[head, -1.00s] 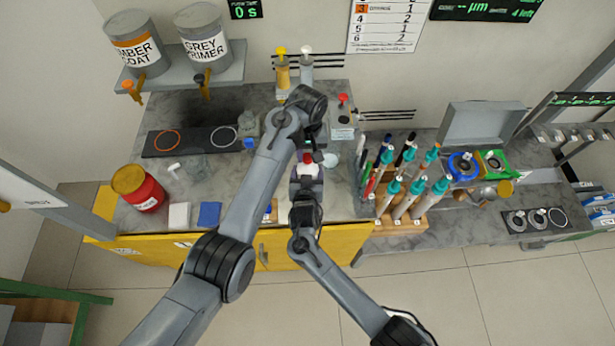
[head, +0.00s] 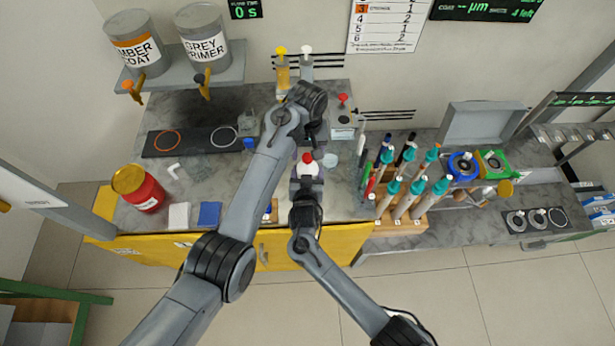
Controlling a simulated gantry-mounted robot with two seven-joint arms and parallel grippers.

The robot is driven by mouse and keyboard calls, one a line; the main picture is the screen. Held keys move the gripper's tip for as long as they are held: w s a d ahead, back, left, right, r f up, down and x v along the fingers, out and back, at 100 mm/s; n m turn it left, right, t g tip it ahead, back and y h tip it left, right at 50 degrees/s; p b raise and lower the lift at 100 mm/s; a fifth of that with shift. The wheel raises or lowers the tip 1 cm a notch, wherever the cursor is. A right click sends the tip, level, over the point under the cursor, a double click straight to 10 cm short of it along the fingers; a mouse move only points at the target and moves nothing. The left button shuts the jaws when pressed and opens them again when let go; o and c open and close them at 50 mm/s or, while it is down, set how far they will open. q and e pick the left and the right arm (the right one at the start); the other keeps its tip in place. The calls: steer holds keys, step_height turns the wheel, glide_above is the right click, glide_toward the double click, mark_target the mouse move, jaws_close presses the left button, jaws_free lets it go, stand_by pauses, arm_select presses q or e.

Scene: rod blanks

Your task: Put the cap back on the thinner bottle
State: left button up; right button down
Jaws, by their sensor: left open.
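A pale bottle (head: 308,170) with a red cap (head: 307,157) at its top stands upright near the front of the grey counter. From this angle the cap appears to sit on the bottle's mouth; its seating is too small to judge. My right gripper (head: 306,183) comes from the front, with its fingers around the bottle's lower part. My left gripper (head: 312,138) is open and empty, pointing down just behind and above the cap, apart from it. My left wrist partly hides this gripper and the counter behind it.
A red can (head: 139,188) and a blue pad (head: 209,214) are at left. A small clear dish (head: 330,160) lies right of the bottle. A wooden rack (head: 402,222) of teal-topped tubes stands farther right. My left arm crosses the counter's middle.

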arm_select(q)
step_height(320, 180, up, 11)
stand_by(0.4)
arm_select(e)
jaws_free()
steer(key=shift+s+r, duration=0.1)
steer(key=shift+s+r, duration=0.1)
steer(key=shift+s, duration=0.15)
arm_select(q)
step_height(320, 180, up, 2)
steer(key=shift+p, duration=1.05)
arm_select(e)
steer(key=v, duration=1)
